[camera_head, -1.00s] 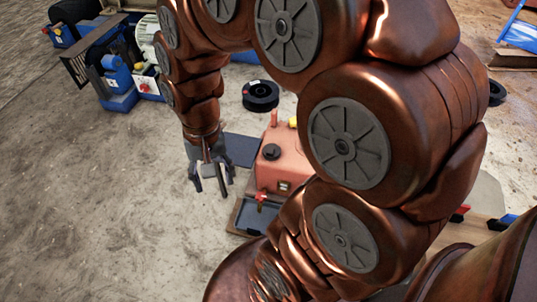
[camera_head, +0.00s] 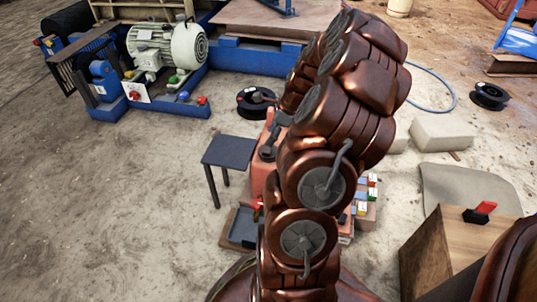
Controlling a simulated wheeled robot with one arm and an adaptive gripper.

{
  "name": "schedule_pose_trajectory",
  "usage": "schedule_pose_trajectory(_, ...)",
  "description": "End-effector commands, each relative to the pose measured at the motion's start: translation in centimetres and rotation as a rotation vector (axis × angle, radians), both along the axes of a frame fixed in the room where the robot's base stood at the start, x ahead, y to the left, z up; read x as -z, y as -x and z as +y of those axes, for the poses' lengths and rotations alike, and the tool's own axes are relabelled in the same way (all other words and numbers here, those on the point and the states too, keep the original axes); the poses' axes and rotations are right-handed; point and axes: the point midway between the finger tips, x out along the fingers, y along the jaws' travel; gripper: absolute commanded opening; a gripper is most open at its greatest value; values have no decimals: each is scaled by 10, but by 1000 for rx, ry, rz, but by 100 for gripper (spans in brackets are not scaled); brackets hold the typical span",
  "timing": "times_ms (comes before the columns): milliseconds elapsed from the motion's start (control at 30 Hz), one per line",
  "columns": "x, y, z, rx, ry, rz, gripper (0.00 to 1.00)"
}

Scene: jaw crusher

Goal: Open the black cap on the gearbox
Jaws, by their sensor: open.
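The salmon-red gearbox (camera_head: 260,178) stands low in the middle of the head view, largely hidden behind my arm. Its black cap (camera_head: 267,153) is on its top, near the left edge of my arm. My gripper (camera_head: 271,141) is a small dark grey shape at the cap, just above it in the picture. Its jaws are open. Whether the fingers are around the cap or touching it cannot be told at this size.
A dark grey small table (camera_head: 229,152) stands left of the gearbox, and a grey tray (camera_head: 242,226) lies in front of it. A black reel (camera_head: 257,101) lies behind. A motor on a blue frame (camera_head: 168,45) stands at the back left. The left floor is free.

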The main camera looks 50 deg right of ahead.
Motion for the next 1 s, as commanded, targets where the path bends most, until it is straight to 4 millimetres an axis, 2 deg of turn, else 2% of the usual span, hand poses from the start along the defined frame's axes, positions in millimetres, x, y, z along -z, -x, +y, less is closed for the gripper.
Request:
schedule_pose_trajectory(33,8,4,-8,37,-7,1,56)
schedule_pose_trajectory(100,11,6,-14,68,-12,1,56)
schedule_pose_trajectory(200,15,5,-16,82,-13,1,56)
schedule_pose_trajectory(367,27,1,-13,80,-13,2,56)
schedule_pose_trajectory(733,76,-17,-4,78,-14,3,56)
schedule_pose_trajectory(1000,83,-20,-2,79,-13,2,56)
